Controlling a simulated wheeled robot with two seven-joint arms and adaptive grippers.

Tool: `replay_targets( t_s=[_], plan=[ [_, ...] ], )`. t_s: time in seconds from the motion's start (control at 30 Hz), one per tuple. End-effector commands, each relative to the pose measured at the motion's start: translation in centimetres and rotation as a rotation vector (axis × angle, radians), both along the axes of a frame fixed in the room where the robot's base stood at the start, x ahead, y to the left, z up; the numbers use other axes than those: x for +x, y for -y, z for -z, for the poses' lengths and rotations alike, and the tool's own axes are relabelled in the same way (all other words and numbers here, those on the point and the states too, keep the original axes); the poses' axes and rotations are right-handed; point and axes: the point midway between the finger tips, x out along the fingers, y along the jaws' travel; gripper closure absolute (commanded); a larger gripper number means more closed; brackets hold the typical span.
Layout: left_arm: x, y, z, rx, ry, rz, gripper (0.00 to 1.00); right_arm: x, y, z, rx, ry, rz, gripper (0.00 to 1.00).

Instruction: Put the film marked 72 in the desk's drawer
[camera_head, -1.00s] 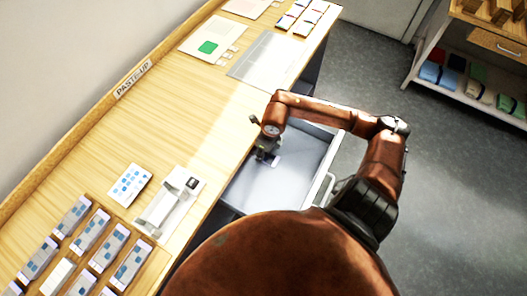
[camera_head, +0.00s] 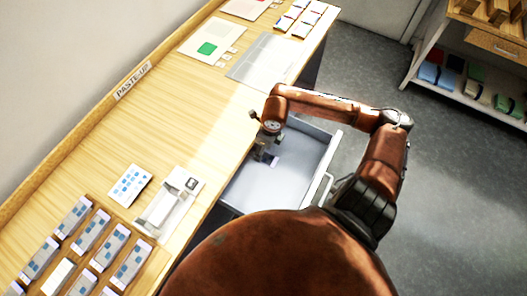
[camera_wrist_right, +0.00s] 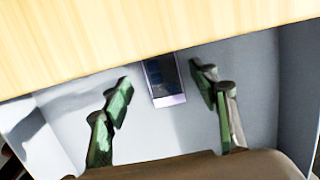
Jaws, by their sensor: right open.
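A film (camera_wrist_right: 168,88), dark with a pale end band, lies on the floor of the open drawer (camera_head: 248,186); any number on it is too small to read. In the right wrist view its far end is hidden by the desktop edge. In the head view only a small pale part of the film (camera_head: 274,163) shows beside the gripper. My right gripper (camera_head: 265,155) is inside the drawer's opening. Its green-tipped fingers (camera_wrist_right: 160,77) are spread apart on either side of the film, with gaps to both. My left gripper is not in view.
More films stand in a wooden rack (camera_head: 128,262) at the lower left of the desk (camera_head: 135,125). A card with blue squares (camera_head: 130,184) and a clear tray (camera_head: 168,200) lie near it. Sheets lie at the far end. A shelf unit (camera_head: 463,89) stands across the floor.

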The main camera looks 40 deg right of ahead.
Motion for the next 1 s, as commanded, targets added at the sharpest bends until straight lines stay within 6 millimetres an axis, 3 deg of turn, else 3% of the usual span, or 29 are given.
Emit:
replay_targets(
  t_s=[0.1, 0.33, 0.5, 0.87, 1.0],
  plan=[
    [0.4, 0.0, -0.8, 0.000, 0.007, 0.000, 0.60, -0.3, 0.2, -3.0, -0.003, 0.004, -0.002, 0.46],
    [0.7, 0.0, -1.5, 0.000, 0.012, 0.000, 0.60, -0.9, 0.3, -6.8, -0.002, 0.003, -0.001, 0.46],
    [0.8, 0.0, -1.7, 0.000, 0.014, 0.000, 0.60, -1.1, 0.3, -8.0, -0.001, 0.001, -0.001, 0.46],
    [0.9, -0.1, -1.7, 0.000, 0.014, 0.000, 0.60, -1.2, 0.3, -8.2, 0.000, 0.001, 0.000, 0.46],
    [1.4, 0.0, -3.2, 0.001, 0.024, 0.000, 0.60, -1.2, 0.3, -10.1, 0.000, 0.011, 0.000, 0.46]
  ],
)
